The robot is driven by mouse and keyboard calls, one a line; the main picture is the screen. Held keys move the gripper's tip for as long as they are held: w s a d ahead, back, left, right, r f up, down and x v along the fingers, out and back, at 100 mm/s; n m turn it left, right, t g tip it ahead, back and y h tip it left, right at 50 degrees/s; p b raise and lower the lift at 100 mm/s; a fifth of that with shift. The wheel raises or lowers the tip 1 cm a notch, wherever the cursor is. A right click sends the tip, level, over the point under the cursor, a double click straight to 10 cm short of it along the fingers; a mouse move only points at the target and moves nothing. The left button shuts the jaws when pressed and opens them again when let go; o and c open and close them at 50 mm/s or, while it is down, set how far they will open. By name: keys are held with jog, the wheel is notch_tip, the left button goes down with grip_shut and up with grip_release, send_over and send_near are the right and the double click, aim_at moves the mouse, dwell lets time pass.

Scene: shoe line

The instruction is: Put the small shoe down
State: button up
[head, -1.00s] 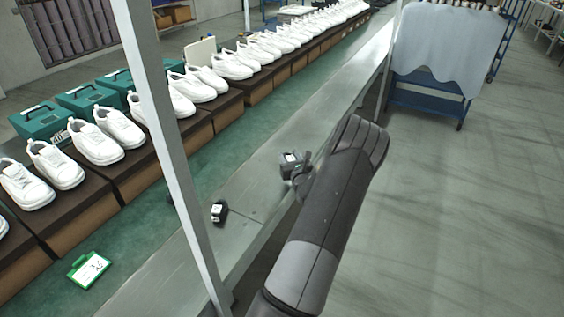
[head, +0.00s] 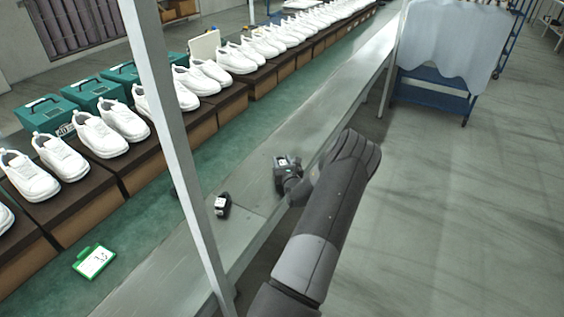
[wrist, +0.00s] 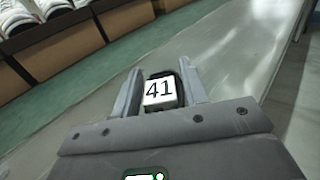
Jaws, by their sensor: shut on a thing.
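My gripper (wrist: 160,90) is shut on a small dark block with a white label reading 41 (wrist: 161,92), which I take for the small shoe; its shape does not clearly show a shoe. Both fingers stand at its sides in the wrist view. In the head view my gripper (head: 285,168) is over the grey metal ledge (head: 318,118), close to its surface. I cannot tell whether the held block touches the ledge. A second small dark block with a white label (head: 222,206) lies on the ledge, to the left of and nearer than my gripper.
Beyond the green strip (head: 160,211), white shoes (head: 93,134) stand in a row on brown boxes. A green-framed card (head: 94,262) lies on the strip. A blue cart (head: 435,95) stands right. The ledge is clear beyond my gripper.

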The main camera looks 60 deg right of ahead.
jog(key=shift+f, duration=0.1)
jog(key=o, duration=1)
jog(key=shift+s+a, duration=0.2)
jog(key=v, duration=1.1)
jog(key=shift+s+a, duration=0.15)
jog(key=shift+a, duration=0.05)
